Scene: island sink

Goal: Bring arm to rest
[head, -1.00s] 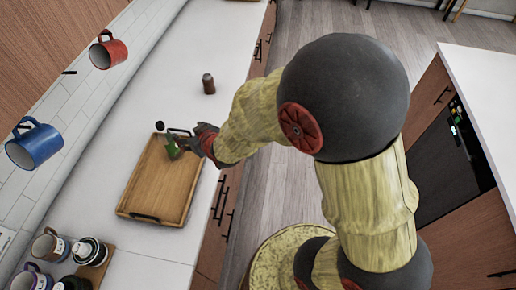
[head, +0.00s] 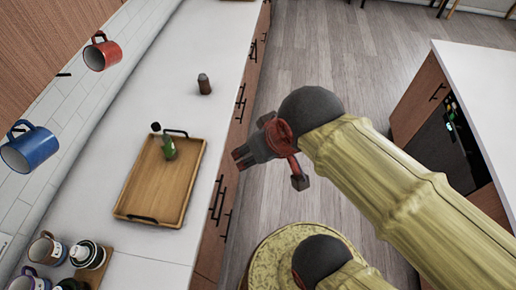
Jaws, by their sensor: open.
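My gripper (head: 262,152) is at the end of my raised arm, right of the counter's edge and over the floor gap. It is open, with nothing seen between its fingers. A wooden tray (head: 150,195) with dark handles lies on the white counter, left of and apart from my gripper. A small green bottle (head: 168,147) with a dark top is at the tray's far end. My arm comes in from the lower right.
A brown shaker (head: 204,84) stands farther back on the counter (head: 165,75). Red (head: 103,53) and blue (head: 30,149) mugs hang at the left wall. Jars and mugs crowd the lower left. A white-topped island (head: 485,95) stands at right. The floor (head: 330,50) between is clear.

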